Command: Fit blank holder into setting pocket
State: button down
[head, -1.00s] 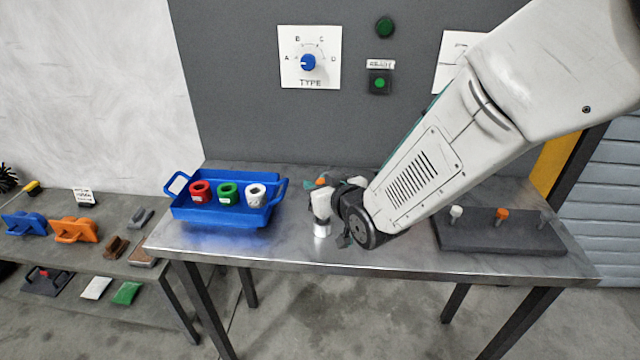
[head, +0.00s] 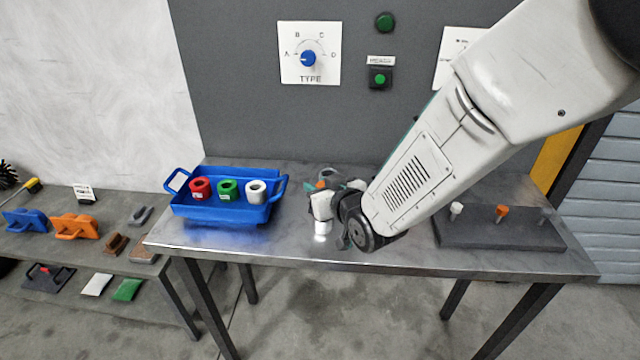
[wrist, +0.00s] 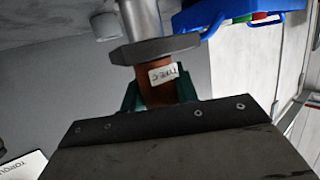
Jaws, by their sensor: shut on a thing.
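In the wrist view, my gripper (wrist: 158,92) has its teal fingers on either side of an orange-brown holder (wrist: 152,88) with a small white label. A wide dark grey collar sits above the orange part, and a silver cylinder (wrist: 139,20) extends from the collar. My gripper is shut on this holder. In the head view, my wrist hangs low over the middle of the table, and a bit of orange (head: 326,174) shows beside it. A shiny spot lies under the wrist; I cannot tell if it is metal or reflection. I cannot make out the setting pocket.
A blue tray (head: 190,212) with red, green and white cups stands left on the metal table (head: 290,255). A dark block (head: 480,238) with white, orange and grey pegs lies right. A TYPE dial (head: 309,57) and green buttons are on the wall behind. A lower shelf at left holds several objects.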

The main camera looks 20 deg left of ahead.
jog(key=shift+f, duration=1.45)
jog(key=c, duration=1)
grip_release()
jog(key=shift+o, duration=0.2)
jog(key=shift+s+d, duration=0.1)
jog(key=v, duration=0.7)
jog(key=shift+s+d+r, duration=0.15)
jog(key=shift+d, duration=0.05)
